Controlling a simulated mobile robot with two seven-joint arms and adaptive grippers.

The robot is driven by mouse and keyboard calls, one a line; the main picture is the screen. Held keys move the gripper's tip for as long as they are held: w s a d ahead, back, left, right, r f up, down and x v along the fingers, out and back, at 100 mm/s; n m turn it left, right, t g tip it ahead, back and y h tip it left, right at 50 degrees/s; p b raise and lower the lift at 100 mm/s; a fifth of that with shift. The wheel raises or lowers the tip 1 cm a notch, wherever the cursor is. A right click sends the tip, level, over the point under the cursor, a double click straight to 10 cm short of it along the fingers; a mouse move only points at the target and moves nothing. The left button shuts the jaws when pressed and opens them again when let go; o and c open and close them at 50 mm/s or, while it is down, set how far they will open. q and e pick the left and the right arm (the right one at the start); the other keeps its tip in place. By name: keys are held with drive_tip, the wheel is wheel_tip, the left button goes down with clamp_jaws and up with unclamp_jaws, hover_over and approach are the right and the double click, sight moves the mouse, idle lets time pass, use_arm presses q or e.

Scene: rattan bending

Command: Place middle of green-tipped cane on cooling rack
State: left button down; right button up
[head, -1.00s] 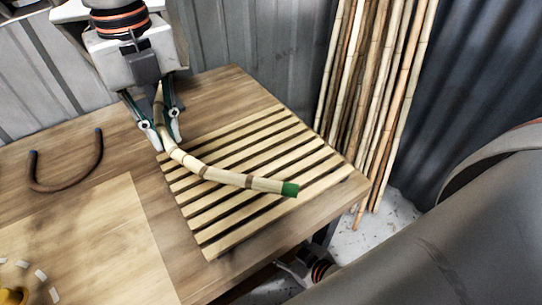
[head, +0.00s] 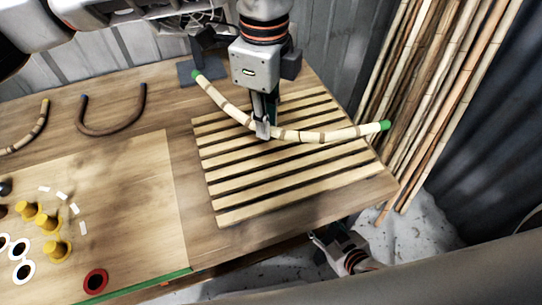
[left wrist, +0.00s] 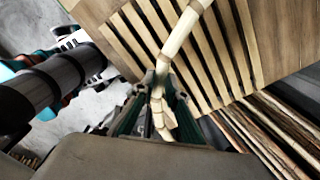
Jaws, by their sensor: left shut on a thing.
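The pale segmented cane (head: 307,137) has a green tip at each end and a gentle curve. Its middle lies over the slatted cooling rack (head: 240,197); its left end reaches beyond the rack toward the back wall, its right end past the rack's right side. My left gripper (head: 264,130) points down and is shut on the cane's middle. Whether the cane touches the slats I cannot tell. In the left wrist view the cane (left wrist: 178,38) runs up from between the fingers (left wrist: 158,95) over the slats. My right gripper (head: 325,243) is low beyond the table's front edge, its jaws unclear.
A dark U-shaped cane (head: 112,131) and another bent cane (head: 30,138) lie on the table at left. Yellow pegs (head: 48,222) and ring markers stand on a board (head: 130,205). Upright poles (head: 430,100) lean at the right, behind the table.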

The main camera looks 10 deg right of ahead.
use_arm(q)
drive_tip(key=p, duration=0.2)
approach(268, 172)
wheel_tip(268, 172, down, 6)
drive_tip(key=shift+r, duration=0.25)
drive_tip(key=shift+f, duration=0.5)
drive_tip(key=shift+f+b, duration=0.15)
drive_tip(key=shift+b, duration=0.35)
drive_tip(key=c, duration=2)
unclamp_jaws()
